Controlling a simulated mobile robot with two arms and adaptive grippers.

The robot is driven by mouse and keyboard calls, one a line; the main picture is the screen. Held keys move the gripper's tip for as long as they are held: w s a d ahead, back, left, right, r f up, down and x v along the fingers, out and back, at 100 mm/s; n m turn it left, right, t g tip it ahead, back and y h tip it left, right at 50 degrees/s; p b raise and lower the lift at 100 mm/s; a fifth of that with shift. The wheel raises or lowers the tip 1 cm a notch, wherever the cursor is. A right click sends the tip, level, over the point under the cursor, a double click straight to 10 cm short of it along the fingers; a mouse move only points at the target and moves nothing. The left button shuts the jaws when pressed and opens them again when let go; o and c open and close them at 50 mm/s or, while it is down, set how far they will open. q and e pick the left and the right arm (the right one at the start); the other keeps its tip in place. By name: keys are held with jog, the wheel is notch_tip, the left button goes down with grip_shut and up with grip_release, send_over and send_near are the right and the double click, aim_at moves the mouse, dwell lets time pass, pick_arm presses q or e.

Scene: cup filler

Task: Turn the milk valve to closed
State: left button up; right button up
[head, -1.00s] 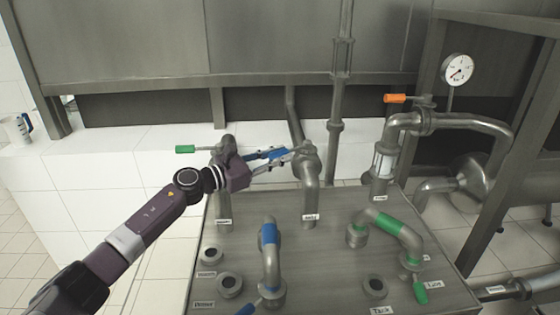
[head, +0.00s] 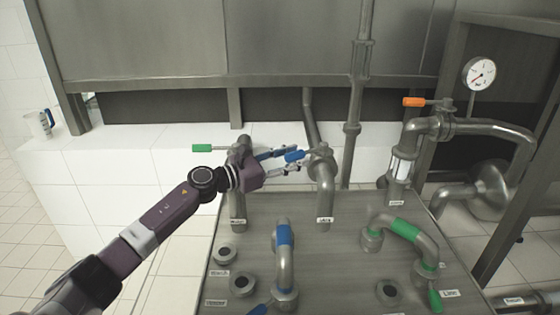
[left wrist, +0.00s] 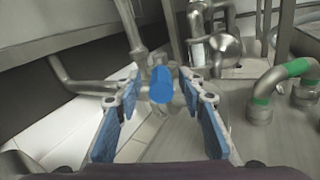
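The valve with the blue handle (head: 294,156) sits on the middle upright pipe (head: 324,195), whose small label (head: 324,220) is too blurred to read surely. My left gripper (head: 291,158) reaches in from the left at the handle. In the left wrist view, its two blue-padded fingers are spread, and the blue handle (left wrist: 161,84) shows end-on between them near the fingertips. I see a gap on both sides of the handle, so no grip on it shows. My right gripper is not in view.
A valve with a green handle (head: 202,148) stands left, behind my left gripper. An orange-handled valve (head: 414,102) and a gauge (head: 479,73) are at right. Curved pipes with a blue band (head: 284,236) and a green band (head: 403,229) rise from the metal table (head: 345,262).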

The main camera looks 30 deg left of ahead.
pick_arm(q)
jog(key=v, duration=1.1)
jog(key=shift+s+a, duration=0.25)
jog(key=shift+s, duration=0.05)
